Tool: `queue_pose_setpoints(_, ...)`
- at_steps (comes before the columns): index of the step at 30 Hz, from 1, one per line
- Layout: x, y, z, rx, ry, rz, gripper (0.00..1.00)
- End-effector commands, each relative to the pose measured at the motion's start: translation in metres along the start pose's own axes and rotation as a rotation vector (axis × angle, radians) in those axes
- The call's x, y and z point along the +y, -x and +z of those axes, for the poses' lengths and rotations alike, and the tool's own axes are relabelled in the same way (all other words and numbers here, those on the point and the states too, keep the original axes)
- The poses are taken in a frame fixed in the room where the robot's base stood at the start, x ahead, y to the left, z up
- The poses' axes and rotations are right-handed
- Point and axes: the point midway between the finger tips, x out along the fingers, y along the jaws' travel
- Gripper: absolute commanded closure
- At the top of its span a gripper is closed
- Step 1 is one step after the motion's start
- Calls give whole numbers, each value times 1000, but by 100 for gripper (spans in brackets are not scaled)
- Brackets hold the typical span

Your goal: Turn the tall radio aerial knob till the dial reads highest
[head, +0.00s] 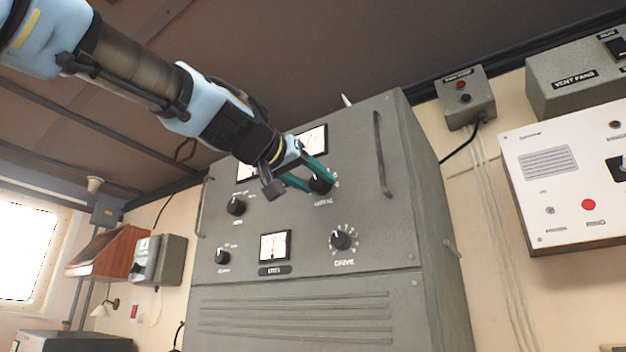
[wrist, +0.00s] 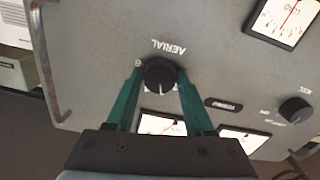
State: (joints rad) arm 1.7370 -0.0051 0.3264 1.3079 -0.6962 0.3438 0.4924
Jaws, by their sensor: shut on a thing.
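The tall grey radio cabinet (head: 300,308) stands in the middle of the head view. Its black aerial knob (wrist: 159,74) sits above the "AERIAL" label, which appears upside down in the wrist view. My gripper (head: 318,186) has its teal fingers on either side of this knob and is shut on it; the wrist view shows the fingers (wrist: 158,80) flanking it. Two dials (wrist: 162,123) show beside the knob in the wrist view, partly hidden by my gripper. In the head view the upper dial (head: 313,140) is partly covered by my arm, and I cannot read its needle.
The cabinet face also carries a drive knob (head: 341,240), a small lower meter (head: 275,246), two left knobs (head: 236,206) and a side handle (head: 382,155). A vent fans box (head: 575,78) and a white panel (head: 560,180) hang on the right wall.

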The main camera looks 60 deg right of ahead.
Motion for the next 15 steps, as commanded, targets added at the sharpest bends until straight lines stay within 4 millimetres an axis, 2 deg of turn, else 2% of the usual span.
queue_pose_setpoints(1, 0, 0, 0, 0, 0, 0, 77)
queue_pose_setpoints(7, 0, 0, 0, 0, 0, 0, 100)
queue_pose_setpoints(15, -1, 0, 0, 0, 23, -1, 100)
